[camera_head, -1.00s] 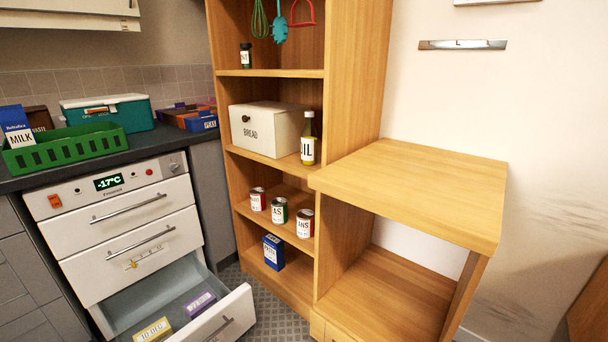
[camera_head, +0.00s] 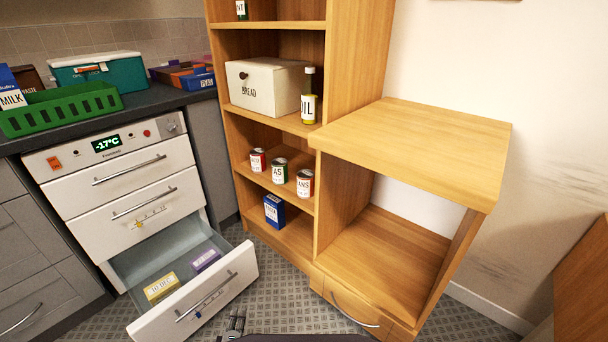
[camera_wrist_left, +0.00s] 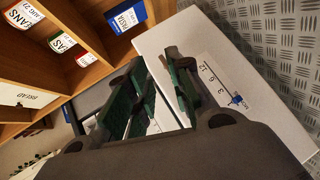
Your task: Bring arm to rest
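My left gripper (camera_head: 236,323) shows small at the bottom edge of the head view, just right of the open freezer drawer (camera_head: 243,266). In the left wrist view its two fingers (camera_wrist_left: 158,62) are apart with a gap between them, and I see nothing held. Behind the fingers is the white drawer front (camera_wrist_left: 265,95) with a number scale and a blue slider. The drawer's handle (camera_head: 206,297) shows in the head view, apart from the gripper. My right gripper is in neither view.
The drawer holds a yellow box (camera_head: 161,287) and a purple box (camera_head: 205,260). A wooden shelf (camera_head: 270,122) with cans, a blue box, a bread bin and an oil bottle stands at the centre. A bare wooden table top (camera_head: 425,145) is on the right.

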